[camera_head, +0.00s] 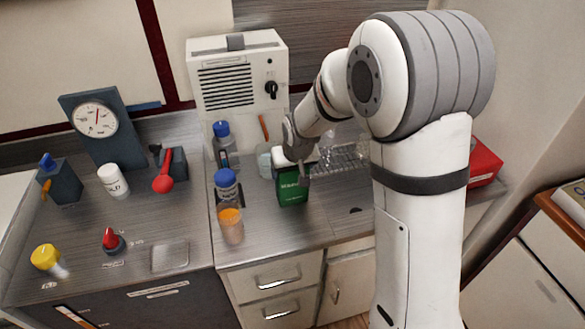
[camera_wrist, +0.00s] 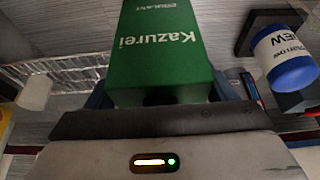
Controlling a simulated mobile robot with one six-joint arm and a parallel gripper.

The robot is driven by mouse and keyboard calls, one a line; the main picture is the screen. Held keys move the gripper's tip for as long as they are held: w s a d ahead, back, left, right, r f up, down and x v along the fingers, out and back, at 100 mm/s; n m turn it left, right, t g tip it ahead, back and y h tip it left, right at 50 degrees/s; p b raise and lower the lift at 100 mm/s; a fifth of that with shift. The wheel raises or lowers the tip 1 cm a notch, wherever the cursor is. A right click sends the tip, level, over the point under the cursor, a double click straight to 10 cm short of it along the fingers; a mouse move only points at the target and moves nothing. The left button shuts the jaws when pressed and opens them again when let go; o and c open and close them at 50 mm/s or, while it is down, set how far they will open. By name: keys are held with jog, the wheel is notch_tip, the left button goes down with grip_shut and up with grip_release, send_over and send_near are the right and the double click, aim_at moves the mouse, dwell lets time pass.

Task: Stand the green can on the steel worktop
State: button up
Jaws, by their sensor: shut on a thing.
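The green can (camera_head: 293,192), boxy in shape, is in my gripper (camera_head: 292,165) over the steel worktop (camera_head: 275,235). In the wrist view the green can (camera_wrist: 165,45) shows white "Kazurei" lettering and fills the upper middle. My gripper (camera_wrist: 160,98) is shut on it, with a dark finger on each side. In the head view the can looks upright, with its lower end at or just above the worktop. I cannot tell whether it touches.
A blue-capped bottle (camera_head: 226,184) and an orange-filled jar (camera_head: 231,225) stand just left of the can. A glass beaker (camera_head: 265,160) and a wire rack (camera_head: 345,158) are behind. The worktop's front strip is clear. A red box (camera_head: 484,162) is at right.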

jog(key=shift+f, duration=0.15)
jog(key=o, duration=1.6)
jog(key=shift+c, duration=0.2)
jog(key=b+v, duration=0.1)
jog(key=v, duration=1.1)
jog(key=s+d+m, duration=0.1)
jog(key=s+d, duration=0.6)
jog(key=s, duration=0.4)
jog(key=s+d+r+m+g+h, duration=0.1)
jog(key=s+d+m, duration=0.1)
jog(key=s+d, duration=0.5)
jog(key=s, duration=0.4)
jog(key=shift+d, duration=0.25)
jog(key=shift+s+r, duration=0.15)
